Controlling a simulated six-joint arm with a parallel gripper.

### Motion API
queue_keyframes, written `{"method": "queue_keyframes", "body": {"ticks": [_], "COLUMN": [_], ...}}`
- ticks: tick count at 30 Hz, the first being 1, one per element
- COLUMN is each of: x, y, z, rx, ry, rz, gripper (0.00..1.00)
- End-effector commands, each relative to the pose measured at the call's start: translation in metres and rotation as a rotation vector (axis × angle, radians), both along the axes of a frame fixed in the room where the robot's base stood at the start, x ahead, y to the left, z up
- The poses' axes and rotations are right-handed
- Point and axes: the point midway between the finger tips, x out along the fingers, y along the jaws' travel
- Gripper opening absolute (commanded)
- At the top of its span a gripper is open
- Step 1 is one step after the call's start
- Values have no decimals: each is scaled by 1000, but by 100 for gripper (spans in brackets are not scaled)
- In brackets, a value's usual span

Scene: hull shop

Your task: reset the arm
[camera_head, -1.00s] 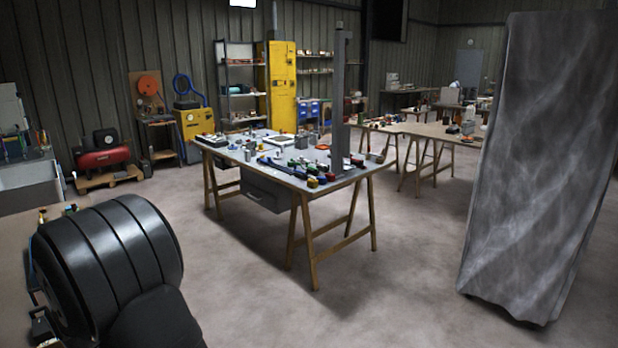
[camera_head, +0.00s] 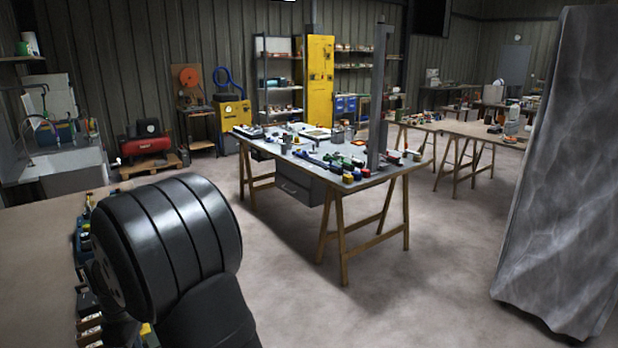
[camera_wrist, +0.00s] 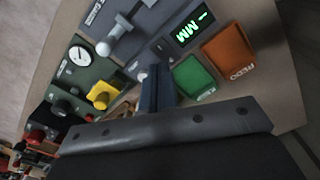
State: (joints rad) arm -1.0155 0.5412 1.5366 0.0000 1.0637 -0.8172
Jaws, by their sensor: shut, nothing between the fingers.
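My gripper (camera_wrist: 157,88) shows in the wrist view as a narrow dark finger pair beyond a wide grey bar. It is shut and holds nothing. Close around its tips are a green button (camera_wrist: 194,79) and an orange button (camera_wrist: 230,56) lettered REDO. How far the tips are from the surface, I cannot tell. In the head view a thick black ribbed part of my arm (camera_head: 165,240) fills the lower left; my gripper does not show there.
The wrist view also shows a lit green display (camera_wrist: 193,28), a lever (camera_wrist: 114,38), a round gauge (camera_wrist: 79,55) and a yellow knob (camera_wrist: 103,95). In the head view, a cluttered workbench (camera_head: 310,185) and a tall grey draped block (camera_head: 560,190) stand beyond open floor.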

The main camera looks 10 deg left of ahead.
Motion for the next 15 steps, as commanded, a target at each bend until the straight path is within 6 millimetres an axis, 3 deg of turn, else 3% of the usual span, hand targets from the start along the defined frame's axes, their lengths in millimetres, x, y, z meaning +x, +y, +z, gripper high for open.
{"method": "queue_keyframes", "body": {"ticks": [5,15], "x": [-1,-24], "y": [2,25], "z": [37,97], "rx": [-1,-89], "ry": [-4,-58], "rz": [20,408], "gripper": [0,0]}}
